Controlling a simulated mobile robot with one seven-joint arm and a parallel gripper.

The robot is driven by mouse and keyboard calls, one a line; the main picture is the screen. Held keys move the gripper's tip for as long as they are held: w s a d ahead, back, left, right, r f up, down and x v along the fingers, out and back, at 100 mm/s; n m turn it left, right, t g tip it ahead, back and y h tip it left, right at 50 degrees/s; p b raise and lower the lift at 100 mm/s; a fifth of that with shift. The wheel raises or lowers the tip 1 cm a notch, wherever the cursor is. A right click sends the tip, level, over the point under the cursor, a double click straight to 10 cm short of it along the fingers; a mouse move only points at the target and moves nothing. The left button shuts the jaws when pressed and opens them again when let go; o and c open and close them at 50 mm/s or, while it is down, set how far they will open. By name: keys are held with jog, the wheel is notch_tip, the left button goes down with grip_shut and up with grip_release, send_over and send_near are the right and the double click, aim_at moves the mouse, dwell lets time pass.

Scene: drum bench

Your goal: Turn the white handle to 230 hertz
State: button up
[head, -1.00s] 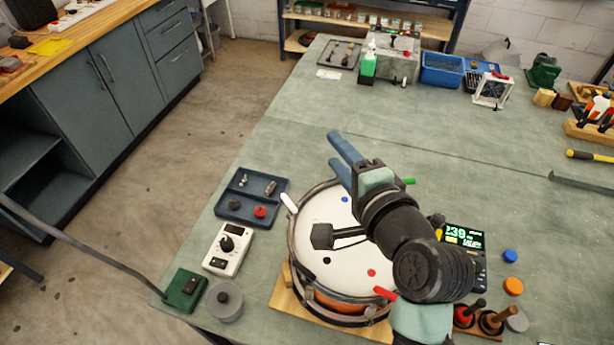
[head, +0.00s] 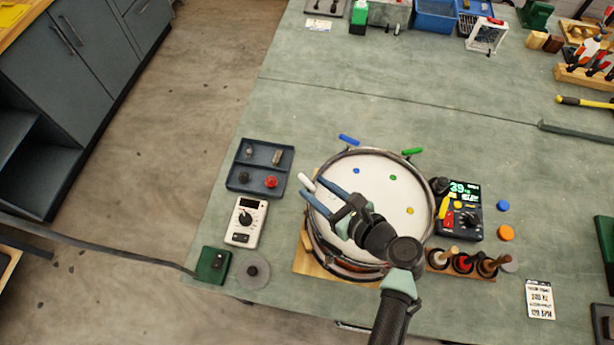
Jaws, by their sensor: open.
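The white handle (head: 306,182) sticks out from the upper left of the drum's rim. The drum (head: 375,165) has a white head with coloured dots. My gripper (head: 313,187) is open, its two blue fingers pointing up and left over the drum's left rim. The white handle's outer end shows at the fingertips, apparently between them; I cannot tell whether they touch it. The tuner box (head: 468,222) right of the drum has a lit green display (head: 459,188) on which "39" reads; any digit before it is unclear. My arm hides the drum's lower right.
A blue handle (head: 349,140) and a green handle (head: 412,151) stand on the rim's far side. A dark tray (head: 240,185), a white meter (head: 237,237) and a green box (head: 213,262) lie left. A card (head: 540,299) lies right. The bench behind the drum is clear.

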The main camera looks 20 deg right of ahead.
aim_at(311, 185)
jog(key=shift+x, duration=2.05)
jog(key=shift+r, duration=0.1)
jog(key=shift+c, duration=0.3)
grip_shut()
